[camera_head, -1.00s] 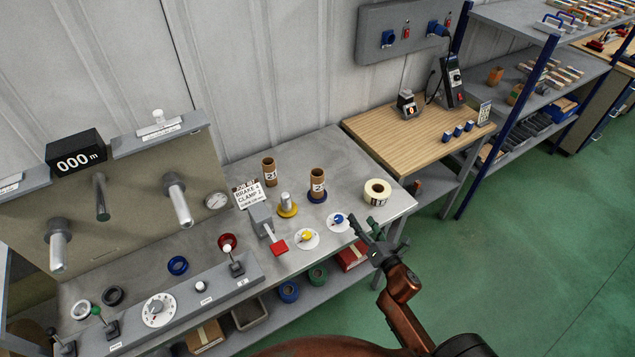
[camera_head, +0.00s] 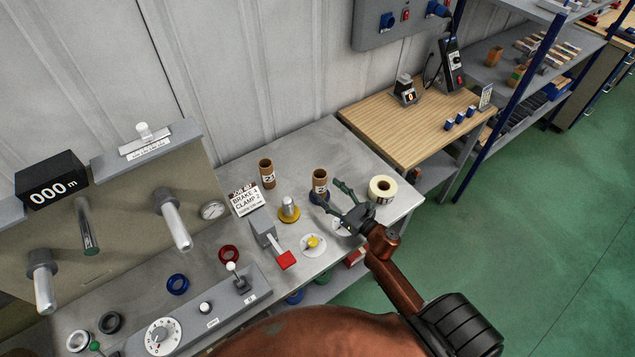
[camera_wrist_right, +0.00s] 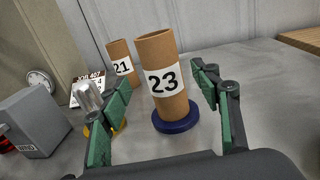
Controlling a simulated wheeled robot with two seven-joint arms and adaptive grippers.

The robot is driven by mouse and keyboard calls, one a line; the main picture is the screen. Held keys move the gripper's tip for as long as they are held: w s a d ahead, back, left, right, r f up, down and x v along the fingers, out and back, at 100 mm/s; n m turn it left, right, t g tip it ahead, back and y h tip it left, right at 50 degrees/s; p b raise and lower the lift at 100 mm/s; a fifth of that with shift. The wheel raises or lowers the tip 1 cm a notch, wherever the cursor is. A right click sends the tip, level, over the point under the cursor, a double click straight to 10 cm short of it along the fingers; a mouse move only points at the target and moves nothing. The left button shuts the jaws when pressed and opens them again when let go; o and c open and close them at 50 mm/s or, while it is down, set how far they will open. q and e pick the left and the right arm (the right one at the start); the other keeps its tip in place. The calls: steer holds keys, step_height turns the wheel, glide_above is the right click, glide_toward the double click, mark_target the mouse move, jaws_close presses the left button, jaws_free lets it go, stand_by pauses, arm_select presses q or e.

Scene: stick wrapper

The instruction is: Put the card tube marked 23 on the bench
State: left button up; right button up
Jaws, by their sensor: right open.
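The brown card tube marked 23 (camera_wrist_right: 162,68) stands upright on a round blue base (camera_wrist_right: 176,122) in the right wrist view. In the head view the tube (camera_head: 319,180) is near the back right of the grey bench (camera_head: 335,140), its label only partly readable. My right gripper (camera_head: 338,191) is open, its green-padded fingers (camera_wrist_right: 162,112) on either side of the tube in the wrist view. The tube appears ahead of the palm, and I cannot tell that either finger touches it. A second tube marked 21 (camera_wrist_right: 122,62) stands behind to the left. My left gripper is not in view.
A yellow-based metal post (camera_head: 289,209) and a grey box with a red lever (camera_head: 268,238) stand left of the tube. A cream tape roll (camera_head: 382,189) lies to its right. Bare bench lies behind the tubes.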

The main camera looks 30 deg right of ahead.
mark_target(325, 186)
steer(key=w, duration=0.2)
steer(key=w+p, duration=0.1)
steer(key=shift+w+a+r, duration=0.1)
steer(key=shift+w+r, duration=0.15)
steer(key=shift+w, duration=0.05)
steer(key=shift+w+a+f, duration=0.1)
steer(key=shift+w+a, duration=0.05)
steer(key=shift+w, duration=0.6)
steer(key=c, duration=1.2)
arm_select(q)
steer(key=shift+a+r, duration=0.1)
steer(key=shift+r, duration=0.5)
arm_select(e)
steer(key=shift+c, duration=0.2)
